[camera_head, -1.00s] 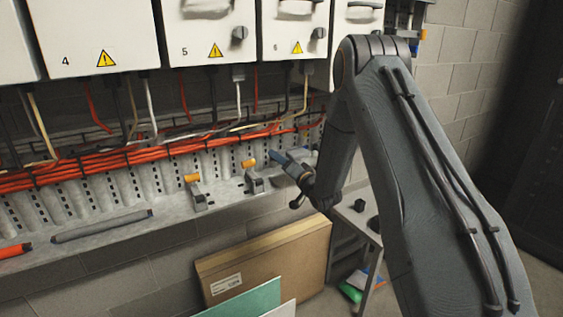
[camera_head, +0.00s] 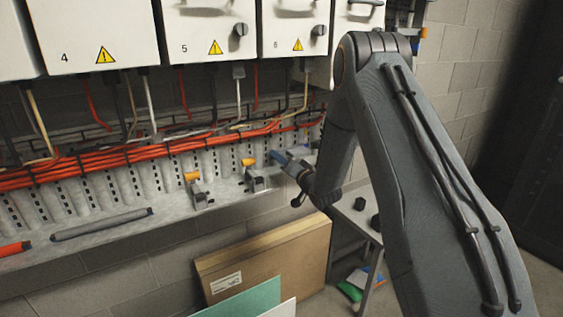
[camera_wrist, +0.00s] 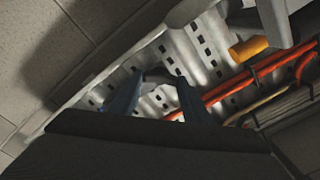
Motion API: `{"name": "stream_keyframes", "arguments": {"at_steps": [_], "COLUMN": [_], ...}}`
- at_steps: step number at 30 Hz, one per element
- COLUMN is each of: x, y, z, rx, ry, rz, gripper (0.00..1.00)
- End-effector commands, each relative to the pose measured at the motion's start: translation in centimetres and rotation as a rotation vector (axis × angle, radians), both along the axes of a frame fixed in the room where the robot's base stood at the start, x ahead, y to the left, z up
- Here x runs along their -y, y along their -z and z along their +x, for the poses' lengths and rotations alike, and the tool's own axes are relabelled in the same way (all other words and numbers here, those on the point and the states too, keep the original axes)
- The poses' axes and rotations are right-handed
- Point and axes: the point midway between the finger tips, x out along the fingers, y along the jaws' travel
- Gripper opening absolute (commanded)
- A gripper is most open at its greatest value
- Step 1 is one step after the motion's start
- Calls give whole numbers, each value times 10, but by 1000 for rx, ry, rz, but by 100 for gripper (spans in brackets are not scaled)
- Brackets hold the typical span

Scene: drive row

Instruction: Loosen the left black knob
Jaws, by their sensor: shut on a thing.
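My gripper (camera_head: 278,159) reaches left over the grey tray at the wall, just right of a bracket with an orange end. In the wrist view its two dark blue fingers (camera_wrist: 157,92) come together around a small dark grey piece (camera_wrist: 158,75), with the perforated metal tray behind it. The frames do not show clearly whether this piece is the left black knob. Two small black knob-like things (camera_head: 359,204) lie on a stand at the right. Dark rotary knobs (camera_head: 240,30) sit on cabinets 5 and 6 above.
Two grey brackets with orange ends (camera_head: 192,176) stand on the tray left of my gripper. A bundle of orange cables (camera_head: 100,160) runs along the wall. A cardboard box (camera_head: 275,255) leans below. A grey bar (camera_head: 100,224) lies on the tray's front edge.

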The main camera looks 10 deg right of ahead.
Motion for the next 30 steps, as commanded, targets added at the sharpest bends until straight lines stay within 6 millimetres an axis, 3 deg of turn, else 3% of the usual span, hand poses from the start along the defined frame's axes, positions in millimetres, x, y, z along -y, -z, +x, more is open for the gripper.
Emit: {"name": "stream_keyframes", "arguments": {"at_steps": [30], "x": [-1], "y": [1], "z": [0], "rx": [286], "ry": [-1], "rz": [-883], "gripper": [21]}}
